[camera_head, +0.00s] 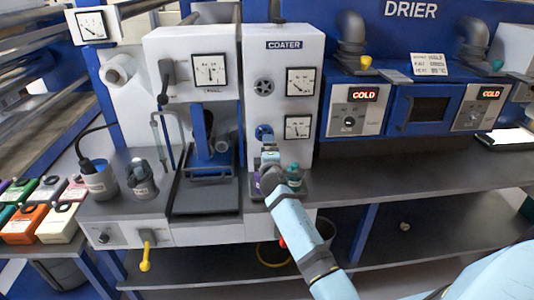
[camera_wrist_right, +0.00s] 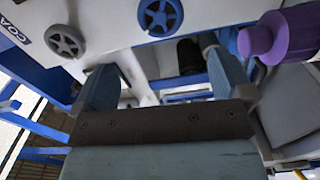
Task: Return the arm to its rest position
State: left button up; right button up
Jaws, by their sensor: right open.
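My right arm, pale blue, comes in from the lower right of the head view. Its gripper (camera_head: 268,158) is in front of the white coater (camera_head: 296,60), low near its blue knob (camera_head: 263,132). In the right wrist view the gripper (camera_wrist_right: 160,78) has its two fingers spread apart, with nothing held between them. A purple-capped item (camera_wrist_right: 282,36) is beside the right-hand finger there, apart from the gap between the fingers. My left gripper does not show in either view.
A teal bottle (camera_head: 293,178) stands close beside the right gripper. The drier (camera_head: 430,100) is at the right, above a grey shelf (camera_head: 400,175) that is mostly clear. A black-topped pot (camera_head: 98,180) and a grey-topped container (camera_head: 141,180) stand on the left bench.

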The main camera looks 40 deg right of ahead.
dwell(0.3)
jog(key=s+a+f+m+g+y+p, duration=0.1)
jog(key=s+a+f+y, duration=0.3)
jog(key=s+a, duration=0.5)
jog(key=s+a+f+m+g+y+p, duration=0.2)
jog(key=s+a+f+m+y+p, duration=0.2)
jog(key=s+a, duration=0.5)
jog(key=s+a+f+m+g+y+p, duration=0.1)
jog(key=s+a+f+m+y+p, duration=0.2)
jog(key=s, duration=1.7)
jog(key=a+f+y, duration=0.1)
jog(key=a+f, duration=0.2)
jog(key=a, duration=0.3)
jog(key=shift+s+a+f+g, duration=0.15)
jog(key=shift+s+f+g, duration=0.15)
jog(key=shift+s+f, duration=0.1)
jog(key=shift+w, duration=0.1)
